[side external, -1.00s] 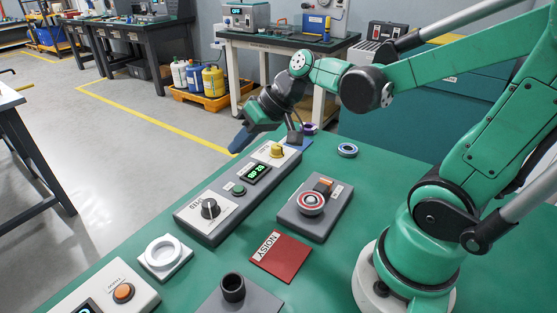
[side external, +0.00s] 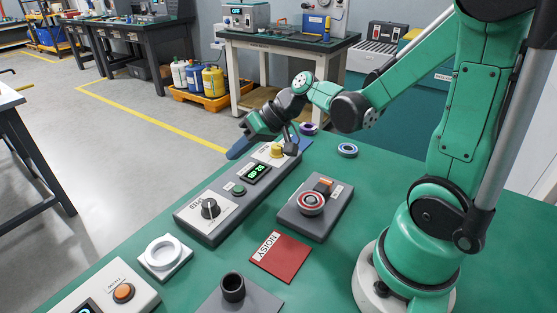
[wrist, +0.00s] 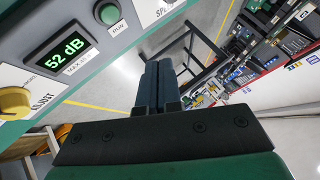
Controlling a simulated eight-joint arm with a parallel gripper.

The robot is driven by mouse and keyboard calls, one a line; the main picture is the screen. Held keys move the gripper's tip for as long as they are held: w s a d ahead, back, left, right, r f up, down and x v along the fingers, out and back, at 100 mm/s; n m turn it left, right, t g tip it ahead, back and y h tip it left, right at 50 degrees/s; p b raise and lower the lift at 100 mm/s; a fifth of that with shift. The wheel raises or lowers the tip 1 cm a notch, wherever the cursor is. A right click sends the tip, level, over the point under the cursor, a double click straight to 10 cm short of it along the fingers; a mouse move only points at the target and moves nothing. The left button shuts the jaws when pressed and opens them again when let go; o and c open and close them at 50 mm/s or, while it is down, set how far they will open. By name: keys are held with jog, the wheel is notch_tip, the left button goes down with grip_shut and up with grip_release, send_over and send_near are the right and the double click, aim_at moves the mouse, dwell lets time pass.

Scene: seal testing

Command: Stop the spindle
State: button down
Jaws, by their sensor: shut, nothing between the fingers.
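The long grey control panel (side external: 225,215) carries a black pointer knob (side external: 210,208), a green button (side external: 239,190), a lit green display (side external: 257,173) and a yellow knob (side external: 277,150). In the wrist view the display (wrist: 62,55) reads 52 dB, the green button (wrist: 108,13) is labelled RUN and the yellow knob (wrist: 15,103) ADJUST. A grey unit (side external: 308,222) to its right holds a red-and-silver round part (side external: 311,203), possibly the spindle, and an orange piece (side external: 324,185). My gripper (side external: 236,150) is shut and empty beyond the panel's far end; its dark blue fingers (wrist: 158,85) are together.
A red NOISY card (side external: 280,257), white ring holder (side external: 164,256), dark cylinder on a grey base (side external: 232,288) and orange-button box (side external: 123,292) are nearer the camera. Rings (side external: 347,150) lie behind the grey unit. Green table (side external: 370,190) is clear right of it.

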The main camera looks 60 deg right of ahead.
aim_at(243, 189)
jog(key=shift+f, duration=2.9)
jog(key=shift+f, duration=0.1)
jog(key=shift+f, duration=0.35)
jog(key=shift+r, duration=0.1)
jog(key=shift+r, duration=0.35)
jog(key=shift+r, duration=0.1)
jog(key=shift+r, duration=2.4)
